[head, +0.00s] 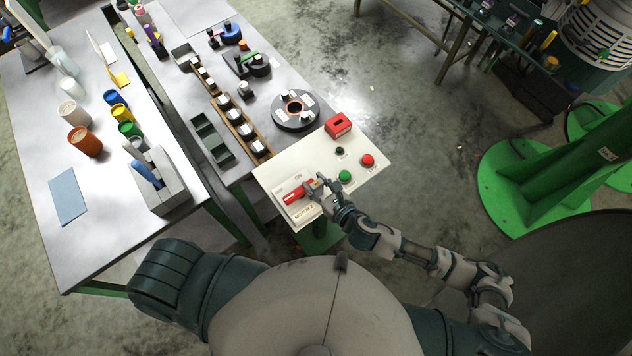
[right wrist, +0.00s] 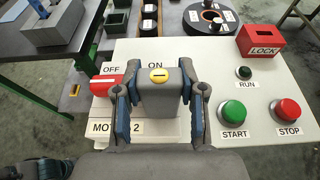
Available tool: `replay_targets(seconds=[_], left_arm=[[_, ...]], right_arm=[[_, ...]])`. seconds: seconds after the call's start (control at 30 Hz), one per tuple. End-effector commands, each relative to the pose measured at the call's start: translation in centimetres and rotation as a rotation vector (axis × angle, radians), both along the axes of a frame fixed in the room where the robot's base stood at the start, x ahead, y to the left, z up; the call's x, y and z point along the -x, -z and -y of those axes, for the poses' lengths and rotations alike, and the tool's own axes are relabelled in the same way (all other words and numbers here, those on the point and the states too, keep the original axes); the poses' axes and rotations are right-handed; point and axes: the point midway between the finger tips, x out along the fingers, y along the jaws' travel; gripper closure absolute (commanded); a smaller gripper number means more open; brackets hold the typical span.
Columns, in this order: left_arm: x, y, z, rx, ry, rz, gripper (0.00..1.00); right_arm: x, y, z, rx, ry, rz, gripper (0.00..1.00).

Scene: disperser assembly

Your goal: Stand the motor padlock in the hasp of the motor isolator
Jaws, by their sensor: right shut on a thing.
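The motor padlock (right wrist: 159,92) is a grey block with a slotted yellow disc on its upper face. My right gripper (right wrist: 158,78) is shut on it, one finger on each side. In the head view my right gripper (head: 323,186) is over the near left part of the white panel. The motor isolator has a red handle (right wrist: 103,85), just left of the padlock, below the OFF mark; the handle also shows in the head view (head: 295,196). The padlock and my fingers cover part of the isolator. The hasp and shackle are hidden, so I cannot tell whether they are engaged. My left gripper is out of view.
Tables with trays, cups and parts stand at left. A green machine base (head: 530,180) is at right.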

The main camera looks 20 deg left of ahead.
Motion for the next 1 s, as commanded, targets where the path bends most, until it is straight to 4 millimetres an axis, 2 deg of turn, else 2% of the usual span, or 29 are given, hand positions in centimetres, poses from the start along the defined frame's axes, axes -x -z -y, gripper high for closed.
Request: replay_targets(seconds=[0.23,0.27,0.37,0.73,0.87,1.0], left_arm=[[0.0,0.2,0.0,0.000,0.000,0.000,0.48],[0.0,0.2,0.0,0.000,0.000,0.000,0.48],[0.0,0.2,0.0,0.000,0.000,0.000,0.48],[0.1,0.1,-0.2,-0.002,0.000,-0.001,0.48],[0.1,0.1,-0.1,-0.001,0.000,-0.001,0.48],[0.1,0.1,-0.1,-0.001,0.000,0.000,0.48]], right_arm=[[0.0,0.4,0.0,0.000,-0.001,-0.002,1.00],[0.0,0.4,0.0,0.000,-0.001,-0.002,0.55],[0.0,0.4,0.0,0.001,0.000,-0.001,0.31],[0.2,0.3,0.3,0.002,0.000,-0.001,0.31],[1.3,-0.3,1.7,0.002,0.001,0.000,0.31],[3.1,-1.2,4.1,0.003,-0.001,-0.003,0.31]])
